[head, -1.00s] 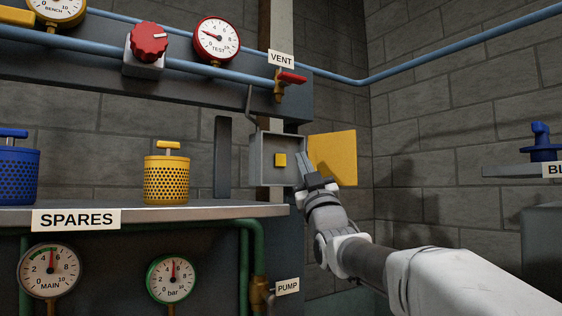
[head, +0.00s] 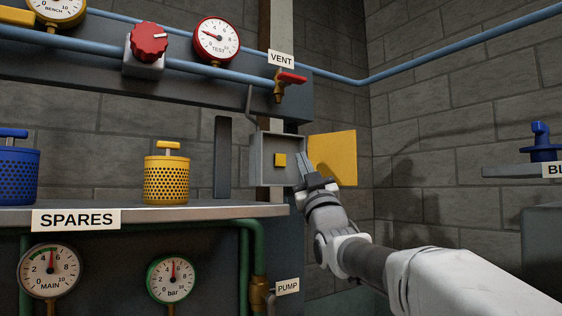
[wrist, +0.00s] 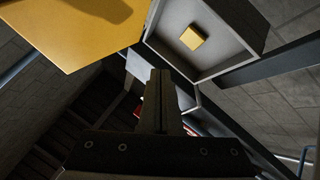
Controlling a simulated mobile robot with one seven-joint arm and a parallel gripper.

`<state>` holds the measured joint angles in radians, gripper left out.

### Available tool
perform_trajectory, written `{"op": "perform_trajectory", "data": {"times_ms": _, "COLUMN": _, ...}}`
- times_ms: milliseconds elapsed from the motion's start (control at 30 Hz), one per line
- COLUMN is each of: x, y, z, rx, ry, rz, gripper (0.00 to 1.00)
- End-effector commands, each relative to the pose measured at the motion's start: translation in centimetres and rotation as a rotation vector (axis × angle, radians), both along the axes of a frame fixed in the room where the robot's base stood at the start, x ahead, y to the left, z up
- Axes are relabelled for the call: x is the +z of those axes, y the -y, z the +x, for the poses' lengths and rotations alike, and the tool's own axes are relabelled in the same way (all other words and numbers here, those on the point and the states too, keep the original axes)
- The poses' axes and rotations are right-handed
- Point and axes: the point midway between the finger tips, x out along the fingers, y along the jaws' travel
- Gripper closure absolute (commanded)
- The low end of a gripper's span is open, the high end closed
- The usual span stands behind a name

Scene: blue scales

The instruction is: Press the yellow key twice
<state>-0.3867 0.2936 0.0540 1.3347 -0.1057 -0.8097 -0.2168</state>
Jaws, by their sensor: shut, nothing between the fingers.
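The yellow key (head: 280,160) is a small square block on the back of an open grey wall box (head: 262,176). In the wrist view the key (wrist: 193,37) shows inside the box, beyond the fingers and a little to the right. The box's yellow door (head: 334,157) hangs open to the right; it fills the upper left of the wrist view (wrist: 65,30). My gripper (head: 302,160) is shut and empty. In the head view its fingertips are at the right side of the box opening, to the right of the key. A gap shows between fingertips and key.
A shelf labelled SPARES (head: 190,211) with a yellow perforated canister (head: 167,180) and a blue one (head: 18,175) stands left of the box. The VENT valve (head: 290,79) and a blue pipe (head: 215,71) run above. The PUMP valve (head: 260,293) is below.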

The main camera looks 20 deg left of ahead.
Motion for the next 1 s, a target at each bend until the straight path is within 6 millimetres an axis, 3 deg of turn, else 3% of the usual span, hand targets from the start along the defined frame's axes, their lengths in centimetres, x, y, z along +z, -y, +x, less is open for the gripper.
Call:
{"op": "perform_trajectory", "data": {"times_ms": 767, "x": 0.0, "y": 0.0, "z": 0.0, "rx": 0.0, "ry": -0.002, "rz": -0.001, "gripper": 1.0}}
{"op": "perform_trajectory", "data": {"times_ms": 867, "x": -0.3, "y": 0.7, "z": 0.0, "rx": -0.01, "ry": -0.034, "rz": -0.012, "gripper": 1.0}}
{"op": "perform_trajectory", "data": {"times_ms": 1000, "x": -2.3, "y": 3.6, "z": 0.0, "rx": -0.053, "ry": -0.184, "rz": -0.06, "gripper": 1.0}}
